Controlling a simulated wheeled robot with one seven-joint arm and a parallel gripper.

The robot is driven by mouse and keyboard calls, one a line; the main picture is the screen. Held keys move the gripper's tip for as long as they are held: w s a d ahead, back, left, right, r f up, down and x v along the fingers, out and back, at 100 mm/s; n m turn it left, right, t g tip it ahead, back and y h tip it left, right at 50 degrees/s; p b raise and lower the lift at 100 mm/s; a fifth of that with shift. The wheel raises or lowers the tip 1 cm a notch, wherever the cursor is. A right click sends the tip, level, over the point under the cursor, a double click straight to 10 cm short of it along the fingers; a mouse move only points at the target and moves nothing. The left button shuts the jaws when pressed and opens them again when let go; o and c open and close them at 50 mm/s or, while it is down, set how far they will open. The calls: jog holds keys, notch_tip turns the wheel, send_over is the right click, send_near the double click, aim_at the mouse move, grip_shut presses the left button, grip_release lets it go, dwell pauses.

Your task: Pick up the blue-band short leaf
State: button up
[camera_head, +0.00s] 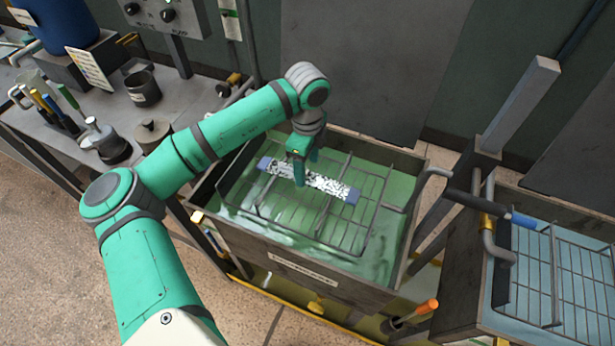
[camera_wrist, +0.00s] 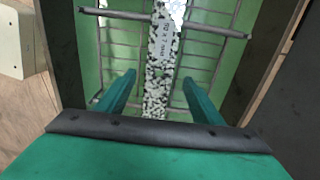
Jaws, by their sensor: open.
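The blue-band short leaf (camera_head: 325,183) is a flat bar with a black-and-white speckled face and blue ends. It lies across a wire rack (camera_head: 372,203) in the green tank. My gripper (camera_head: 305,168) is over the leaf, a little left of its middle in the head view, and hides part of it. In the wrist view the leaf (camera_wrist: 163,50) runs between the two spread teal fingers of my gripper (camera_wrist: 158,82), with a gap on each side and lettering on its face. I cannot tell how far the fingertips reach down beside it.
The tank's dark walls (camera_head: 300,262) surround the rack. A second tank with a rack (camera_head: 575,275) stands at the right, with a blue-tipped handle (camera_head: 522,220) at its edge. A grey post (camera_head: 520,105) rises between them. A bench (camera_head: 70,145) with tools and pots is at the left.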

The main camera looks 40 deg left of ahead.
aim_at(307, 177)
notch_tip(307, 177, down, 2)
jog(key=shift+f, duration=0.2)
jog(key=shift+s+f, duration=0.1)
jog(key=shift+f, duration=0.3)
grip_shut()
jog(key=shift+r, duration=0.1)
